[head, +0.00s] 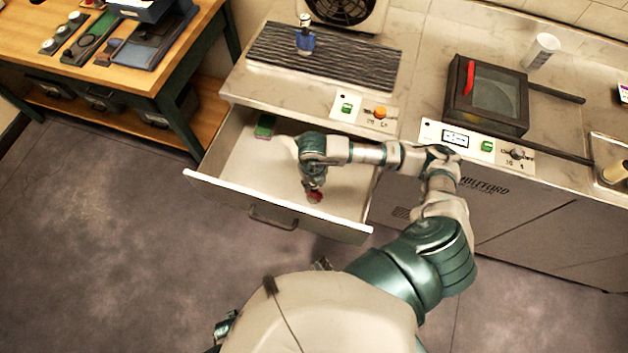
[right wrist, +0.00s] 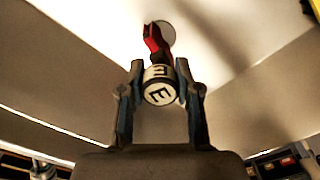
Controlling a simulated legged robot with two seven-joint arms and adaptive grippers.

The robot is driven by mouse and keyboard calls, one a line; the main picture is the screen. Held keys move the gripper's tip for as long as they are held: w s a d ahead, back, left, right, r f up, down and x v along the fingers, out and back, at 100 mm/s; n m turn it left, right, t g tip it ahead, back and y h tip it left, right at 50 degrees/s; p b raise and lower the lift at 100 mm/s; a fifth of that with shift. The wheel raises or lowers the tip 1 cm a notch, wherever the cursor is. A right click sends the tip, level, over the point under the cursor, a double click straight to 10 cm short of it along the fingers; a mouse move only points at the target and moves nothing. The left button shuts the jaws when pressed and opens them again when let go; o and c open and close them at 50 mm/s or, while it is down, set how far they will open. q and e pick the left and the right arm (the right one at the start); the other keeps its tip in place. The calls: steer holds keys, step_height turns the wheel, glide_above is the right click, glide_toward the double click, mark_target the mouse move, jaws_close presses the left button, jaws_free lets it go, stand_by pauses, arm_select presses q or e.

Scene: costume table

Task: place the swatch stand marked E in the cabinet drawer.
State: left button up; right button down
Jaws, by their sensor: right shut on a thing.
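The cabinet drawer (head: 235,165) is pulled open below the counter, with a pale interior. My right gripper (head: 313,184) reaches down into it near the front right. It is shut on the swatch stand marked E, whose red part (head: 315,197) shows below the fingers. In the right wrist view, the fingers (right wrist: 158,78) clasp the stand's round white end with a black E (right wrist: 158,93); a red piece and a pale disc show beyond it. I cannot tell whether the stand touches the drawer floor. My left gripper is not clearly seen.
A green block (head: 265,125) lies at the drawer's back left. On the counter are a dark ribbed mat (head: 350,68) with a blue bottle (head: 305,40), a dark framed box (head: 490,95) and a white cup (head: 541,51). A wooden workbench (head: 185,65) stands at left.

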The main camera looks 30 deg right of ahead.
steer(key=shift+f, duration=0.1)
steer(key=c, duration=0.7)
jaws_free()
steer(key=shift+d, duration=0.15)
steer(key=o, duration=0.4)
steer(key=shift+r+p, duration=2.5)
steer(key=shift+r, duration=1)
